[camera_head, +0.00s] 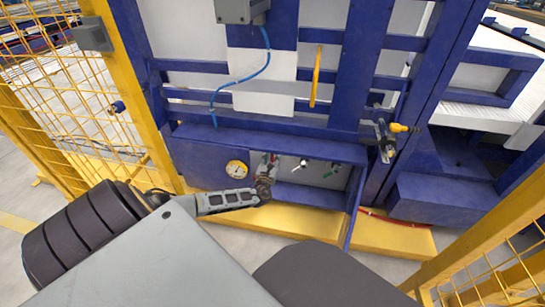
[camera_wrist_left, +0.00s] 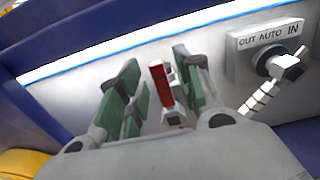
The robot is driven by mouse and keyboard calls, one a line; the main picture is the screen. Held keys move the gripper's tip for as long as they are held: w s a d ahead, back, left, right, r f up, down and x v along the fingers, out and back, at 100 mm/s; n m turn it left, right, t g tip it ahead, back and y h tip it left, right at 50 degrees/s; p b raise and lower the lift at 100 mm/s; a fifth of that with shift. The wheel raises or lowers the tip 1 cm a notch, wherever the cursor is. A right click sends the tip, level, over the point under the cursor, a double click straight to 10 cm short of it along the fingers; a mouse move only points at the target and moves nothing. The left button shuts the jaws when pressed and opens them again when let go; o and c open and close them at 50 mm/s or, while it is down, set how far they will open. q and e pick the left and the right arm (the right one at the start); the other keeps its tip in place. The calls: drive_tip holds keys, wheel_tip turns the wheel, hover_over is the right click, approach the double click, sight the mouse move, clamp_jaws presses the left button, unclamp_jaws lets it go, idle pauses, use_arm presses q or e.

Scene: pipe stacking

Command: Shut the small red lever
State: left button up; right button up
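The small red lever (camera_wrist_left: 161,87) stands on a light panel in the left wrist view, with a grey base below it. My left gripper (camera_wrist_left: 158,92) has its green-padded fingers apart, one on each side of the lever, with visible gaps to it. In the head view my left gripper (camera_head: 264,184) reaches into the blue cabinet recess at its left part. The red lever is only a small red spot (camera_head: 273,158) there, partly hidden by the gripper. My right gripper is not in view.
The open blue door (camera_head: 353,215) stands at the recess's right edge.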

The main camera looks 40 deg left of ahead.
use_arm(q)
drive_tip(key=shift+x, duration=0.85)
clamp_jaws()
